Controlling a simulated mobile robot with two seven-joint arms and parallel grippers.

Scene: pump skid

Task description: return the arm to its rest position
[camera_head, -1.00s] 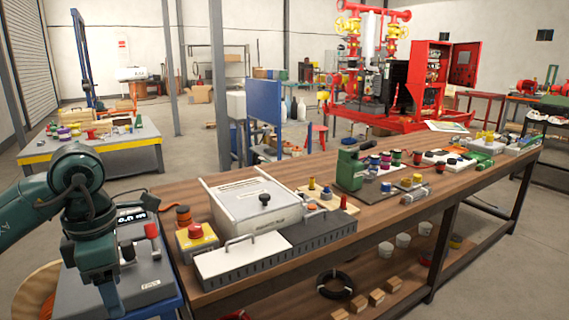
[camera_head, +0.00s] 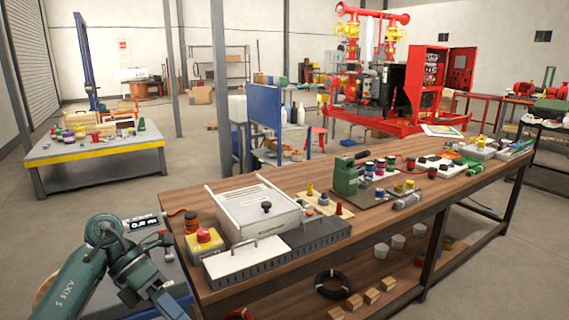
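My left arm comes in at the lower left of the head view, its teal links bent over a grey device with a small lit display (camera_head: 142,223). My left gripper (camera_head: 168,304) points down and right at the bottom edge, partly cut off. Its fingertips do not show clearly, and I see nothing held in it. It is left of the wooden bench (camera_head: 225,292). My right gripper is not in view.
The bench carries a white lidded box (camera_head: 258,210), a red-and-yellow emergency button (camera_head: 204,240) and a green tool (camera_head: 344,175). A yellow-edged table (camera_head: 95,158) stands at the left. A red pump skid (camera_head: 400,120) stands behind. Grey floor lies between bench and table.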

